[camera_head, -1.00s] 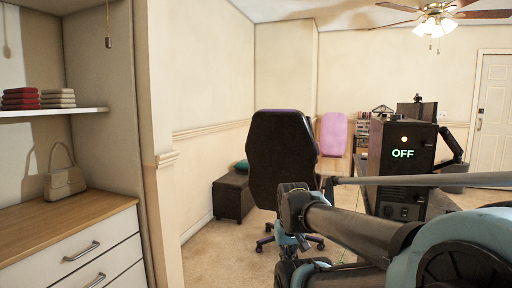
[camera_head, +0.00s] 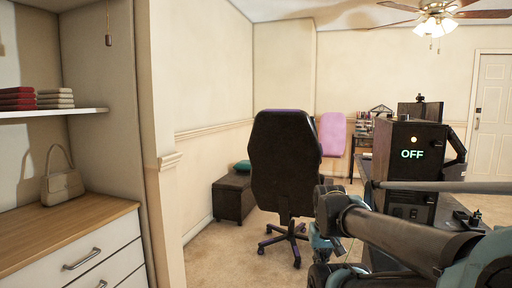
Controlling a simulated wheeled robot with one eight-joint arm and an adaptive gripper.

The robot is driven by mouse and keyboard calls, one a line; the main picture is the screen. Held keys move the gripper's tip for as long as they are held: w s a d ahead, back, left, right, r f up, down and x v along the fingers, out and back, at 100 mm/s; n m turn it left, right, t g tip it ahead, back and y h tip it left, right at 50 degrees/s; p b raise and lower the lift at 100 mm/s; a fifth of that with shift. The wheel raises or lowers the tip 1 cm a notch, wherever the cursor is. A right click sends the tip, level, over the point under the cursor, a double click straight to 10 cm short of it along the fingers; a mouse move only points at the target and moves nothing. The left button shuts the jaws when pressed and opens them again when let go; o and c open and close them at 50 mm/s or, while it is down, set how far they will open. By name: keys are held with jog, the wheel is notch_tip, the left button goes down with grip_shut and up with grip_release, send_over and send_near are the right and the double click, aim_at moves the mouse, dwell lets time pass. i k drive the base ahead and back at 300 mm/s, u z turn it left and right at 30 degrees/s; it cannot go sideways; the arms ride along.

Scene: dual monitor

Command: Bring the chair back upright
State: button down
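A dark swivel chair (camera_head: 284,160) stands upright on its wheeled star base on the carpet, with its tall backrest facing me. Its seat is mostly hidden behind the backrest. A second, pink chair back (camera_head: 332,134) shows behind it to the right, its lower part hidden. My arm reaches in from the lower right, its visible end just right of the dark chair's base. Its fingers cannot be made out, and I cannot tell whether it touches the chair.
A dark box with an OFF display (camera_head: 411,154) stands on the desk at right. A dark ottoman (camera_head: 233,197) sits by the left wall. A white dresser with a wooden top (camera_head: 65,230) fills the left foreground. Carpet is clear between dresser and chair.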

aim_at(285, 149)
jog(key=i, duration=1)
